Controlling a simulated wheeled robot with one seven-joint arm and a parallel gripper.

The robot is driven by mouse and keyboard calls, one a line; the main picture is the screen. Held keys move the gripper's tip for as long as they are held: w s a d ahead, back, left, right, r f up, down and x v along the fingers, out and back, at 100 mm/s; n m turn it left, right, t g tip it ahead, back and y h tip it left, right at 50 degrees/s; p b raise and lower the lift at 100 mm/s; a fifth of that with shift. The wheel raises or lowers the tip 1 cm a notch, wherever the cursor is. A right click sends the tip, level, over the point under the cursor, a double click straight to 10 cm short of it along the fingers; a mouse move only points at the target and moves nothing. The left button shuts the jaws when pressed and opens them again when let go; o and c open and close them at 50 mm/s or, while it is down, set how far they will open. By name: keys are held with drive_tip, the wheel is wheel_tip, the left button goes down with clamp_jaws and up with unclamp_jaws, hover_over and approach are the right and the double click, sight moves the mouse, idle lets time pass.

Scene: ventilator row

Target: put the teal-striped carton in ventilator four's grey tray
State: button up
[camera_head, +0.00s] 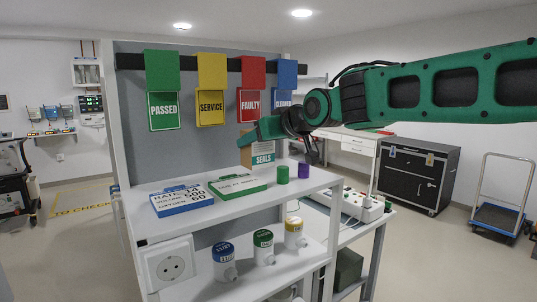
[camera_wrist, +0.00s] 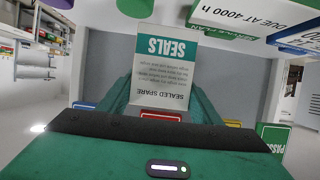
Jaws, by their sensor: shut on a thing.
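The teal-striped carton (camera_head: 263,157) shows at the back of the upper shelf, its white front bearing a teal band that reads SEALS. In the wrist view the carton (camera_wrist: 160,68) is upside down, with "SEALED SPARE" printed on it. My gripper (camera_head: 257,139) is shut on the carton, with a green finger at each side of it in the wrist view. I cannot tell whether the carton's base touches the shelf. I cannot make out ventilator four or its grey tray in either view.
On the upper shelf (camera_head: 215,212) are a blue-edged box (camera_head: 182,201), a green-edged box (camera_head: 238,185), a green cylinder (camera_head: 283,174) and a purple cylinder (camera_head: 303,170). Coloured signs hang behind. Three lidded jars stand below. A black cabinet (camera_head: 418,175) and a trolley (camera_head: 494,220) are at right.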

sight(272, 149)
drive_tip(key=shift+w+d, duration=0.5)
drive_tip(key=shift+d, duration=0.25)
drive_tip(key=shift+w+d+f, duration=0.15)
drive_tip(key=shift+d+f, duration=0.05)
drive_tip(key=shift+f, duration=0.65)
drive_tip(key=shift+w+d+f, duration=0.15)
drive_tip(key=shift+d+f, duration=0.05)
drive_tip(key=shift+f, duration=0.65)
drive_tip(key=shift+f, duration=0.1)
drive_tip(key=o, duration=1.1)
drive_tip(key=shift+o, duration=0.2)
drive_tip(key=v, duration=1.2)
